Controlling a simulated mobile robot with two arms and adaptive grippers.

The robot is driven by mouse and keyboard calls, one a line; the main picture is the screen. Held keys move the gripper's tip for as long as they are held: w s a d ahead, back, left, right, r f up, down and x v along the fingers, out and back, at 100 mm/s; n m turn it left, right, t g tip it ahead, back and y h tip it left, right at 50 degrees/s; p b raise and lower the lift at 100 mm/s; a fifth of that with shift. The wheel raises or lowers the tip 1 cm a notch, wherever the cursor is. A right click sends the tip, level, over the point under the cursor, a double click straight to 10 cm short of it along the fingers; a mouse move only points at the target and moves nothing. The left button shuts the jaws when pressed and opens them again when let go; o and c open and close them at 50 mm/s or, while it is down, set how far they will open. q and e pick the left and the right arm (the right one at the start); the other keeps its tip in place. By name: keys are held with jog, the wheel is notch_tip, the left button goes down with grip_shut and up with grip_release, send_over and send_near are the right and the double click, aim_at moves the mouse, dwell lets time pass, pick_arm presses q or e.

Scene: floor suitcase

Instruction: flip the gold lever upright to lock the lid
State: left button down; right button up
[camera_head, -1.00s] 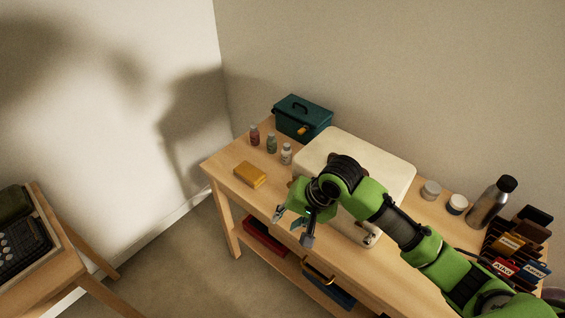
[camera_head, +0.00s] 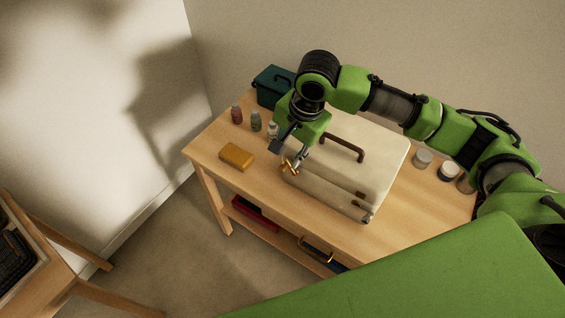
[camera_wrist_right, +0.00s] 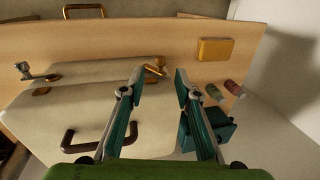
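A cream suitcase (camera_head: 385,160) lies with its lid down on the wooden table; its brown handle (camera_head: 345,148) faces up. The gold lever (camera_head: 290,167) is at the suitcase's front left corner, and it also shows in the right wrist view (camera_wrist_right: 154,69). I cannot tell its exact tilt. A second latch (camera_head: 364,203) is at the front right; in the right wrist view it shows at the left (camera_wrist_right: 38,77). My right gripper (camera_wrist_right: 160,84) is open and empty, close to the gold lever, which appears between and just beyond its fingertips. My left gripper is not in view.
A yellow box (camera_head: 236,156) and several small bottles (camera_head: 256,121) stand left of the suitcase, with a teal toolbox (camera_head: 272,85) behind. Jars (camera_head: 422,158) stand to the right. A shelf below holds a red item (camera_head: 255,213). The table's front strip is mostly clear.

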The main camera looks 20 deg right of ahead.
aim_at(282, 168)
jog(key=x, duration=0.6)
jog(key=shift+a+f, duration=0.1)
jog(key=shift+f, duration=0.3)
grip_shut()
